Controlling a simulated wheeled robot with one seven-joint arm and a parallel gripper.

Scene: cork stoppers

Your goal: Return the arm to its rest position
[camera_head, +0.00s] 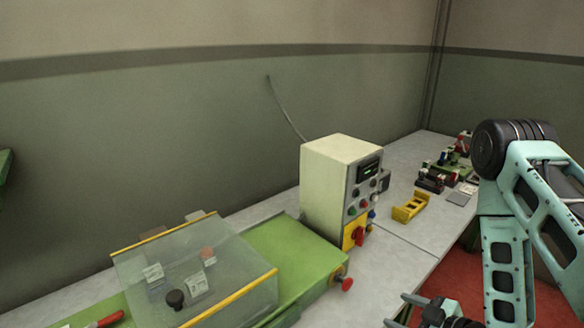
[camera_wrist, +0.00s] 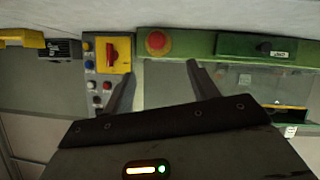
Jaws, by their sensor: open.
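My gripper (camera_wrist: 163,65) shows in the wrist view with its two dark fingers spread apart and nothing between them. Beyond the fingertips are a red round button (camera_wrist: 158,42) and a red rotary switch on a yellow plate (camera_wrist: 112,52). I cannot tell how far the fingers are from them. In the head view my arm is folded at the right, its links and a black joint large in view. No cork stopper can be made out for certain.
A pale control box (camera_head: 325,190) stands on the grey bench (camera_head: 400,250). Left of it is a green machine (camera_head: 290,250) with a clear cover (camera_head: 225,262) and a red knob (camera_head: 347,284). A yellow bracket (camera_head: 410,207) and several small fixtures lie behind. Red floor (camera_head: 450,275) shows right of the bench.

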